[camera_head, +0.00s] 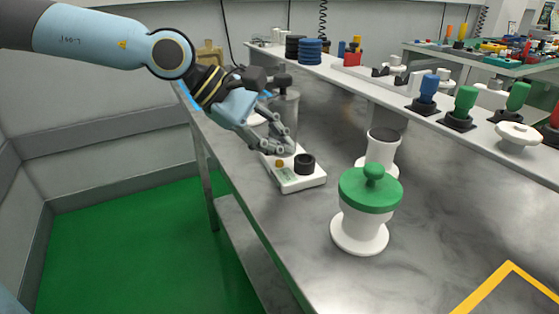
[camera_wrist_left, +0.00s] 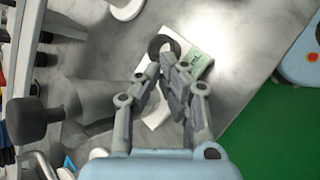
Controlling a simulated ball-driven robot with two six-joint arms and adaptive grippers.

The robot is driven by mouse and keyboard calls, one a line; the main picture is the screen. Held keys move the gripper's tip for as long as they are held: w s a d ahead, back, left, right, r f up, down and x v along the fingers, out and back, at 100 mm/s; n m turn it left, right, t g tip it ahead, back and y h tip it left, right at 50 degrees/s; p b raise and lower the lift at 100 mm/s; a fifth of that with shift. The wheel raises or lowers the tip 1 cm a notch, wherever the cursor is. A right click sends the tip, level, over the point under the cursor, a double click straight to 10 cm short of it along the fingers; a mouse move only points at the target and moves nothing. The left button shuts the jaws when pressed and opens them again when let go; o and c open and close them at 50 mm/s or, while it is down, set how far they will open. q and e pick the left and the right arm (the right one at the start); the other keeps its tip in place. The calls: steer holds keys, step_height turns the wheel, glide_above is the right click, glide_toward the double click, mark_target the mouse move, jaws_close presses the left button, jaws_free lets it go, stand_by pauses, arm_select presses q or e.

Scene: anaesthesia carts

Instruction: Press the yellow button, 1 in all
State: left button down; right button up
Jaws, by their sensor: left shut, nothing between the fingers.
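A small white device (camera_head: 300,184) stands on the grey bench, with an orange-yellow button (camera_head: 279,163) at its left and a black round knob (camera_head: 304,163) beside it. My left gripper (camera_head: 288,150) is shut and empty, its fingertips just above and behind the device, close to the button. I cannot tell whether they touch the device. In the left wrist view the fingertips (camera_wrist_left: 163,70) cover part of the device (camera_wrist_left: 200,62), whose black knob (camera_wrist_left: 164,46) shows beyond them. The button is hidden there. My right gripper is not in view.
A grey canister (camera_head: 285,105) stands right behind my left gripper. A raised shelf (camera_head: 440,122) holds coloured parts.

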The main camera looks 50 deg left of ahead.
mark_target(279, 164)
arm_select(q)
steer(key=shift+f, duration=0.4)
steer(key=shift+f+b, duration=0.45)
steer(key=shift+b, duration=0.15)
stand_by(0.4)
steer(key=shift+r, duration=0.1)
steer(key=shift+r+p, duration=0.8)
steer(key=shift+p, duration=0.05)
step_height(279, 164, up, 5)
steer(key=p, duration=0.4)
steer(key=shift+r+p, duration=0.1)
steer(key=shift+p, duration=0.25)
stand_by(0.7)
